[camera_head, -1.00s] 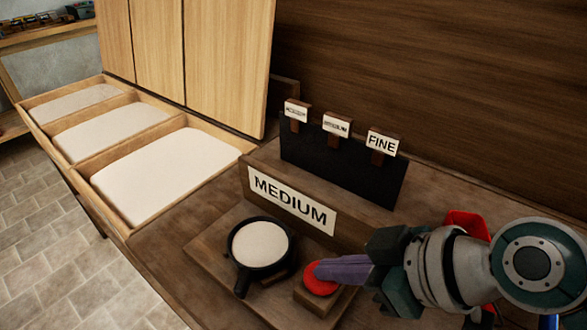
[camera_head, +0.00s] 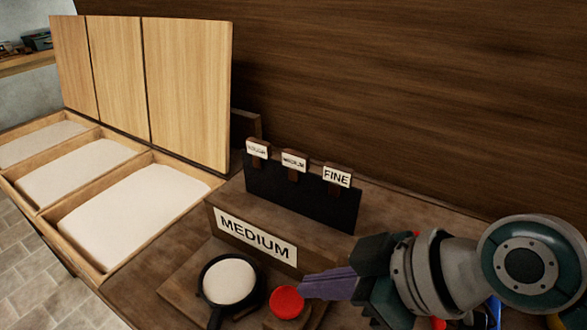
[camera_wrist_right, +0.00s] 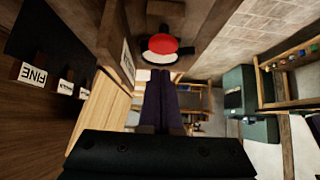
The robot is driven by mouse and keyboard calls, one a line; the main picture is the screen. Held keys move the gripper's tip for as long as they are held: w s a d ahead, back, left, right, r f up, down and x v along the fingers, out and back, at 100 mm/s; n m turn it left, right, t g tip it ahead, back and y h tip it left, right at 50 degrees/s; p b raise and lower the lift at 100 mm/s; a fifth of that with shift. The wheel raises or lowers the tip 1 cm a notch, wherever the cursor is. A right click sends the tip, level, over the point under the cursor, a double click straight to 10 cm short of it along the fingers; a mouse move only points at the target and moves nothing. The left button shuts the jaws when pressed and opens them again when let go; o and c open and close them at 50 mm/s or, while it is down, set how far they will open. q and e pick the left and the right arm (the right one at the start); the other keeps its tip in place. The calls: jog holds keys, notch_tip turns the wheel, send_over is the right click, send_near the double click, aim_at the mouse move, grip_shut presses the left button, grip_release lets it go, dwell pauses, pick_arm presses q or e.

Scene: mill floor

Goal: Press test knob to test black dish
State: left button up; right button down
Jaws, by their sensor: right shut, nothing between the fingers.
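The black dish (camera_head: 205,293) holds white flour and sits on a wooden stand in the head view, its handle pointing toward the front. The red test knob (camera_head: 287,302) is on a small wooden block just right of the dish. A "MEDIUM" sign (camera_head: 256,240) is on the box behind them. My right gripper (camera_head: 302,288) is shut and empty, its purple fingertips beside the knob at its upper right; contact cannot be told. In the right wrist view the shut fingers (camera_wrist_right: 162,76) point at the red knob (camera_wrist_right: 163,45). My left gripper is not in view.
A black board (camera_head: 300,195) with three small tags, one reading "FINE" (camera_head: 337,176), stands behind the box. Wooden bins of white flour (camera_head: 134,210) with upright lids lie at the left. A wooden wall (camera_head: 400,90) closes the back.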

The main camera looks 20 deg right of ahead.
jog(key=v, duration=0.6)
jog(key=shift+r+p, duration=0.2)
jog(key=shift+p, duration=0.15)
jog(key=s+d+r+m+g+h+p, duration=0.3)
jog(key=s+r+m+h+p, duration=0.25)
jog(key=s, duration=0.55)
notch_tip(320, 180, up, 36)
jog(key=p, duration=3.5)
